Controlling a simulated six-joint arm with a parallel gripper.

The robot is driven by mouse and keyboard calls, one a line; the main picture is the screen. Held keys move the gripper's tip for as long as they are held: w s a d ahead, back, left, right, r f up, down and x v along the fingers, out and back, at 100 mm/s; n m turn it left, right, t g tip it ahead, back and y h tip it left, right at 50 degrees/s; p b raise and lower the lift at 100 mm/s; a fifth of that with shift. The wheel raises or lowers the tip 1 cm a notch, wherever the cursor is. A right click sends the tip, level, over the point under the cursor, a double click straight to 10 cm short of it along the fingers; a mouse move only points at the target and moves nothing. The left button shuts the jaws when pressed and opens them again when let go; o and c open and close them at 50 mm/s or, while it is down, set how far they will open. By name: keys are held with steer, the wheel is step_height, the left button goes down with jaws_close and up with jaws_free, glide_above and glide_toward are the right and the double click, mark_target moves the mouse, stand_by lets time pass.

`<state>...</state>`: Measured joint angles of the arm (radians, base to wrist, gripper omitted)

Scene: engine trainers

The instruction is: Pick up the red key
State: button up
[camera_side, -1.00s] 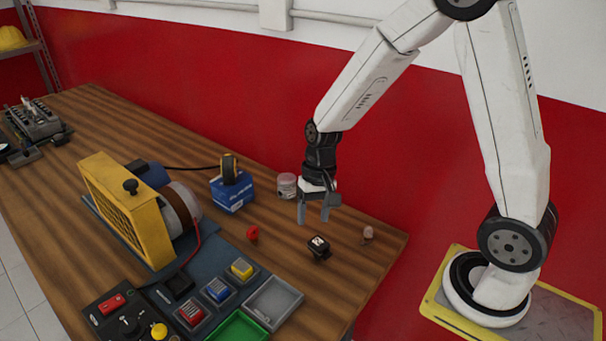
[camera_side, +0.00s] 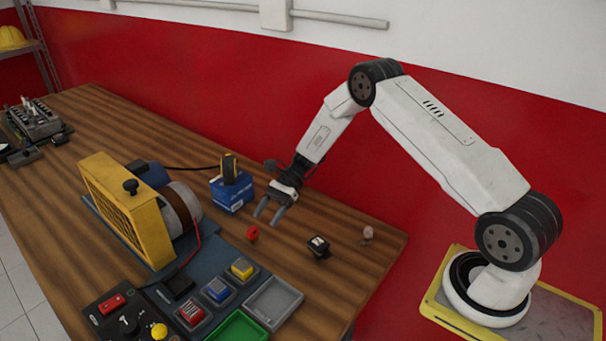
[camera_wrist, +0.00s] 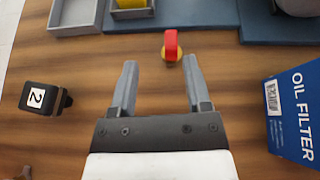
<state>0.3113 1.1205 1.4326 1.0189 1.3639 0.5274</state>
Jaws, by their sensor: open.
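The red key (camera_side: 252,233) lies on the wooden table, just right of the blue mat of the engine trainer. In the wrist view the red key (camera_wrist: 171,45) shows a red head with a yellowish part below it, ahead of the fingertips and nearer the right finger. My gripper (camera_side: 267,213) is open and empty, tilted down toward the key, a short way above and behind it in the side view. In the wrist view my gripper (camera_wrist: 158,72) has both fingers apart with only table between them.
A blue oil filter box (camera_side: 232,192) stands close left of the gripper, and in the wrist view the box (camera_wrist: 294,112) is at right. A black cube (camera_side: 318,247) marked 2 and a small pinkish object (camera_side: 367,234) lie right. Trays (camera_side: 272,303) are in front.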

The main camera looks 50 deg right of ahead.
mark_target(249, 238)
steer(key=shift+w+d+f+m+t+y, duration=0.25)
steer(key=shift+w+f+m+t+y, duration=0.1)
steer(key=shift+w+m+y, duration=0.15)
steer(key=shift+x, duration=1.3)
steer(key=shift+x, duration=2.6)
steer(key=shift+s+f, duration=0.1)
steer(key=shift+f, duration=0.05)
jaws_close()
